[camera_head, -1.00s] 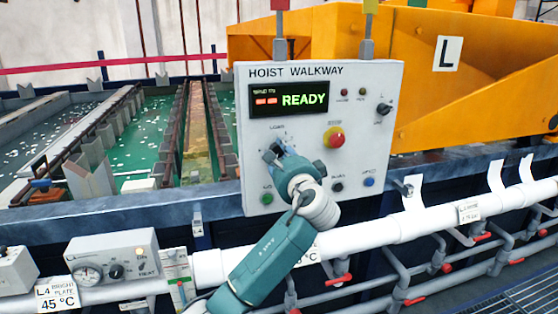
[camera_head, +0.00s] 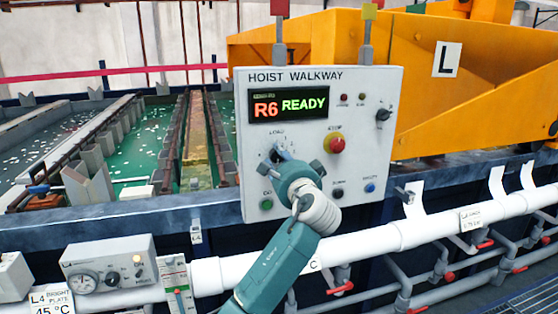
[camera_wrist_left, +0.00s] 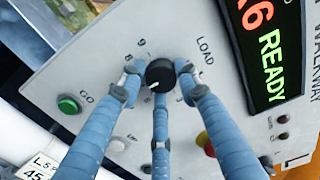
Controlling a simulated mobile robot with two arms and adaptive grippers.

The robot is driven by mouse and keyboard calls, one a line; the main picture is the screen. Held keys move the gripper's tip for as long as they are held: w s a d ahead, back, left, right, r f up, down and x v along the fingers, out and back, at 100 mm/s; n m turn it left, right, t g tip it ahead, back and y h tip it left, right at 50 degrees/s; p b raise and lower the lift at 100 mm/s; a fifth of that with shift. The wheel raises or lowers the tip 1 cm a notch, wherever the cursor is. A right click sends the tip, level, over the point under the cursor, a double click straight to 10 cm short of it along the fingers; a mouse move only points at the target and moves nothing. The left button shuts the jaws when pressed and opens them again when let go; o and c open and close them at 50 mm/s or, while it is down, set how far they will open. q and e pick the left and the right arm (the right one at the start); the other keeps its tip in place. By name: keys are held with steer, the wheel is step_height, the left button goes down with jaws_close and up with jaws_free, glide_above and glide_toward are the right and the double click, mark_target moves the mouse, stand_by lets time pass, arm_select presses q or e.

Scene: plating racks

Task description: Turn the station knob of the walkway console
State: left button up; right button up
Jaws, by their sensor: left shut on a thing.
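The walkway console (camera_head: 360,90) is a pale grey panel headed HOIST WALKWAY. Its display (camera_head: 288,106) reads R6 in red and READY in green. The station knob, under the LOAD mark, is mostly hidden behind my left gripper (camera_head: 280,156) in the head view. In the left wrist view the round black knob (camera_wrist_left: 160,73) sits between the fingers of my left gripper (camera_wrist_left: 159,80), which are closed around it. Numbers 8 and 9 show beside the knob there. My right gripper is not in view.
The console also carries a red STOP button (camera_head: 336,144) on a yellow collar, a green GO button (camera_wrist_left: 68,104), a blue button (camera_head: 370,188) and a second black knob (camera_head: 383,114). A white pipe (camera_head: 430,232) runs below. Green tanks (camera_head: 145,140) lie behind, left.

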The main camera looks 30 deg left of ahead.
arm_select(q)
steer(key=o, duration=1.1)
steer(key=shift+s+a+r, duration=0.1)
steer(key=shift+r, duration=0.15)
steer(key=shift+s, duration=0.1)
steer(key=shift+f, duration=0.1)
steer(key=shift+s+d+f, duration=0.1)
steer(key=shift+d, duration=0.25)
steer(key=v, duration=1.1)
steer(key=shift+s, duration=0.25)
steer(key=shift+w, duration=0.1)
